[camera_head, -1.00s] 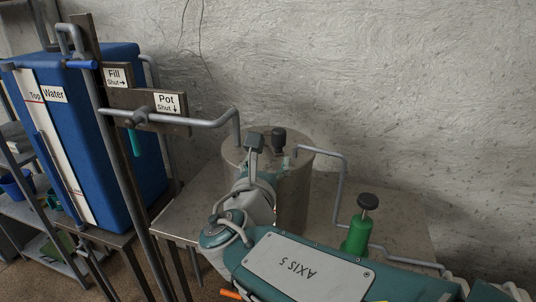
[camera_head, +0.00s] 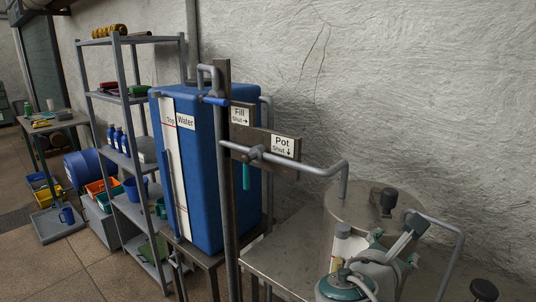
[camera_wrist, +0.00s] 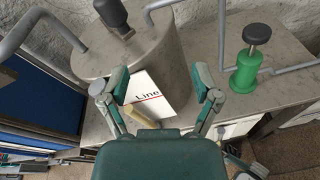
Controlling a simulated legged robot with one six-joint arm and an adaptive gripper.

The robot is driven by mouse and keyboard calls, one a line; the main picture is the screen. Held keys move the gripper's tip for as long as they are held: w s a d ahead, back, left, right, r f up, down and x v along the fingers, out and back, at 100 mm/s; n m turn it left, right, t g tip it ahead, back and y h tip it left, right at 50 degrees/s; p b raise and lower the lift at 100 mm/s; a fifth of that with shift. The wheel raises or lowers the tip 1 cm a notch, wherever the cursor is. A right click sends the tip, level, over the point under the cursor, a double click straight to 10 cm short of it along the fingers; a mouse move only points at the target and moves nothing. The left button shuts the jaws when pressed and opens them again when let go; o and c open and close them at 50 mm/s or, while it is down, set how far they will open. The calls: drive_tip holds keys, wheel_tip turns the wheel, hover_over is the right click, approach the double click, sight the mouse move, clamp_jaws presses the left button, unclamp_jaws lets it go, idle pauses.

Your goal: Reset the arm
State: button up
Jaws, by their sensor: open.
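My gripper (camera_wrist: 160,92) shows in the wrist view with its two green-tipped fingers spread apart. Nothing is held between them. Behind the gap stands the metal pot (camera_wrist: 163,52), with a white label reading "Line" (camera_wrist: 153,92) showing between the fingers. In the head view my gripper (camera_head: 393,247) is at the lower right, in front of the pot (camera_head: 345,205). I cannot tell from the pictures whether the fingers touch the pot.
A blue water tank (camera_head: 225,160) stands left of the pot, with a post and pipes between them. A green bottle-like part with a black knob (camera_wrist: 246,70) is right of the pot. A grey shelf (camera_head: 130,95) holds several items. Open floor (camera_head: 100,275) lies at lower left.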

drive_tip(key=s+d+f+m+g+y, duration=0.2)
drive_tip(key=s+f+m+g, duration=0.25)
drive_tip(key=m, duration=0.25)
drive_tip(key=s+a+f+m+y, duration=0.3)
drive_tip(key=a+m+y, duration=0.1)
drive_tip(key=m, duration=0.4)
drive_tip(key=s+a+f+m+g+y, duration=0.1)
drive_tip(key=s+a+f+m+y, duration=0.2)
drive_tip(key=m, duration=0.6)
drive_tip(key=shift+s+a+f+y, duration=0.25)
drive_tip(key=shift+s+a+y, duration=0.35)
drive_tip(key=shift+a+y, duration=0.5)
drive_tip(key=shift+a+g, duration=0.15)
drive_tip(key=shift+g, duration=0.1)
